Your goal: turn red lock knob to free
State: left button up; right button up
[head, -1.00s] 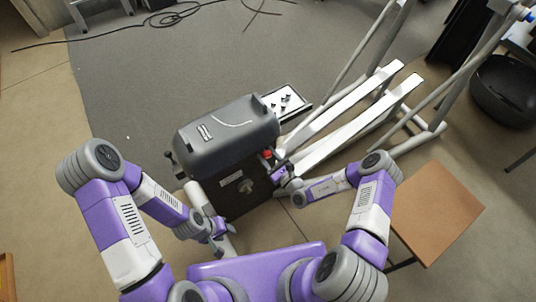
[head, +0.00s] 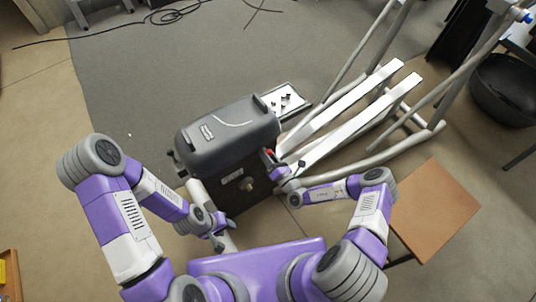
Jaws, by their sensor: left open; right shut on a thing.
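The red lock knob (head: 269,153) shows as a small red patch on the right side of the elliptical's dark housing (head: 235,185). My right gripper (head: 272,163) is at the knob and shut on it, and its fingers hide most of it. Which way the knob is turned cannot be told at this size. My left gripper (head: 223,243) is open and empty, low in front of the housing, beside the light base tube (head: 198,193).
A grey rounded cover (head: 225,135) tops the housing. White foot rails (head: 345,105) and grey tubes extend to the upper right. A tray with small dark parts (head: 284,100) lies behind. A brown stool (head: 435,208) stands at right.

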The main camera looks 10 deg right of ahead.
jog(key=shift+a+m+h, duration=0.1)
jog(key=shift+m+h, duration=0.2)
jog(key=shift+m, duration=1.4)
jog(key=shift+s, duration=0.1)
jog(key=o, duration=1)
jog(key=p+v, duration=0.1)
jog(key=v, duration=0.6)
jog(key=shift+s+p, duration=0.2)
jog(key=shift+p, duration=0.15)
